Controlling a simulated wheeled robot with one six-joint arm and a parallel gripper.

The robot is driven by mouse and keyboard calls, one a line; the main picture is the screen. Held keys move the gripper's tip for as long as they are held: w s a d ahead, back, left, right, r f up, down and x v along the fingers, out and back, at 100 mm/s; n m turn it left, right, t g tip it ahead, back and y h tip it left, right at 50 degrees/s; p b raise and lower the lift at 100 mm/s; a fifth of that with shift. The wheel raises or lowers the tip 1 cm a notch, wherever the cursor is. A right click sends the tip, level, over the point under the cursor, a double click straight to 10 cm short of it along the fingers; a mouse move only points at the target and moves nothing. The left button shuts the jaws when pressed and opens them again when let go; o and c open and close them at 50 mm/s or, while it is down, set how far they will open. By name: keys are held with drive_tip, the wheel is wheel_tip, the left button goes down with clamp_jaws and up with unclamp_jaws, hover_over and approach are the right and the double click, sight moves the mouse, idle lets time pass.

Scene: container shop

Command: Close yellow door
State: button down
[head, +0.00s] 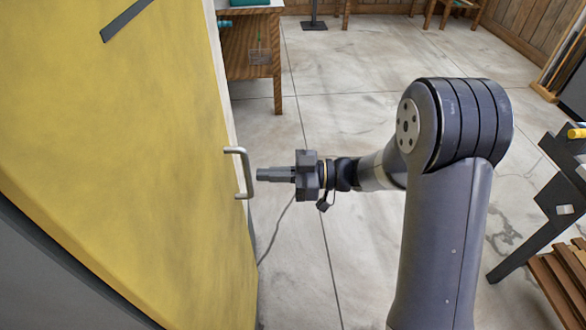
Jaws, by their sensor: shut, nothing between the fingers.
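The yellow door (120,160) fills the left of the head view. Its right edge faces me, with a silver bar handle (248,172) on that edge. The door looks to stand open, though its frame and hinges are not clearly in view. My gripper (260,174) is shut and empty. It points left at the handle, with its fingertips just right of the handle bar. A small gap seems to show between them; I cannot tell the depth exactly.
A wooden table (262,75) stands behind the door's far edge. At the right are a dark metal frame (535,215) and a wooden slatted bench (555,290). The concrete floor (345,60) between them is mostly clear.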

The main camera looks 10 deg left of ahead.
sight(235, 176)
drive_tip(key=a, duration=0.2)
drive_tip(key=s+a+p, duration=0.1)
drive_tip(key=a, duration=0.1)
drive_tip(key=shift+a, duration=0.2)
drive_tip(key=shift+a+f+b, duration=0.25)
drive_tip(key=shift+a+b, duration=0.25)
drive_tip(key=shift+b, duration=0.15)
drive_tip(key=shift+s+a+b, duration=0.25)
drive_tip(key=shift+a+b, duration=1.05)
drive_tip(key=shift+a, duration=0.1)
drive_tip(key=shift+a+r, duration=0.2)
drive_tip(key=shift+r, duration=0.15)
drive_tip(key=shift+r, duration=0.1)
drive_tip(key=shift+b, duration=0.45)
